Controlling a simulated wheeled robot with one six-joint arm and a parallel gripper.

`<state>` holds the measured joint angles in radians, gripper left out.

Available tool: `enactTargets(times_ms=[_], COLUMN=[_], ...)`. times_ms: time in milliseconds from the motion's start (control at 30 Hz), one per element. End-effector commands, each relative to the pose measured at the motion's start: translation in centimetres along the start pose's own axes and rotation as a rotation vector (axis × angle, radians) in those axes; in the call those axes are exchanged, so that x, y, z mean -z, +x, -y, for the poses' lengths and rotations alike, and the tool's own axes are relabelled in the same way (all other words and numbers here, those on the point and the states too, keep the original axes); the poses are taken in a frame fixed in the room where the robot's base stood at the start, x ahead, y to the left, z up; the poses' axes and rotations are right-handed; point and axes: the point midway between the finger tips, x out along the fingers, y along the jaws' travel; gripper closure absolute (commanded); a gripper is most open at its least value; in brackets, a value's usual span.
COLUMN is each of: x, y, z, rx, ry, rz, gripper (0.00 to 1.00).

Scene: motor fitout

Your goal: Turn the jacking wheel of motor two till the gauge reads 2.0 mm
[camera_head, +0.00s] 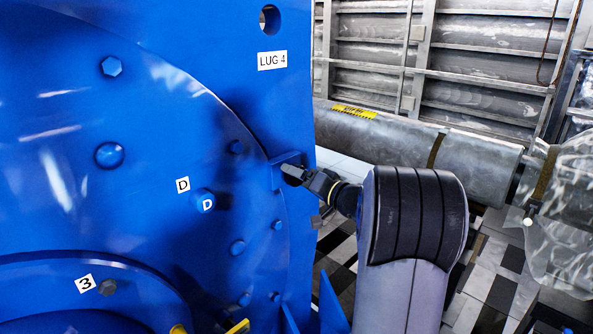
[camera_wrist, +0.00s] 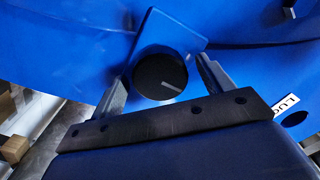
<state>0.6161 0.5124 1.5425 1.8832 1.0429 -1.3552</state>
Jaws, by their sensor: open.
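A black round wheel with a pale line on its face (camera_wrist: 160,74) sits before a blue bracket plate (camera_wrist: 172,35) in the wrist view; I take it for the jacking wheel. My gripper (camera_wrist: 165,72) is open, with one finger on each side of the wheel. Whether the fingers touch it I cannot tell. In the head view my gripper (camera_head: 303,178) is at the small bracket on the right edge of the big blue motor (camera_head: 130,150), and hides most of the wheel. No gauge shows in either view, and no label reads motor two.
A large grey pipe (camera_head: 400,135) runs behind my arm at the right. Checkered floor (camera_head: 490,270) shows at the lower right.

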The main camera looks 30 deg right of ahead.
Motion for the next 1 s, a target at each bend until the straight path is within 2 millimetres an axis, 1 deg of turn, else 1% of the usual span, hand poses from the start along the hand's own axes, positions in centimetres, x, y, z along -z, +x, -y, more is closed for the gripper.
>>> enactTargets(times_ms=[33, 133, 433, 900, 1000], x=[0.07, 0.01, -0.05, -0.04, -0.04], y=[0.54, 1.09, 1.27, 1.24, 1.24], z=[0.13, 0.02, -0.03, -0.03, -0.03], rx=[0.0, -0.001, -0.001, -0.001, -0.001], ry=[0.0, 0.001, 0.001, 0.001, 0.001], rz=[0.001, 0.0, 0.0, 0.0, 0.0], gripper=[0.24, 0.24, 0.24, 0.63, 0.69])
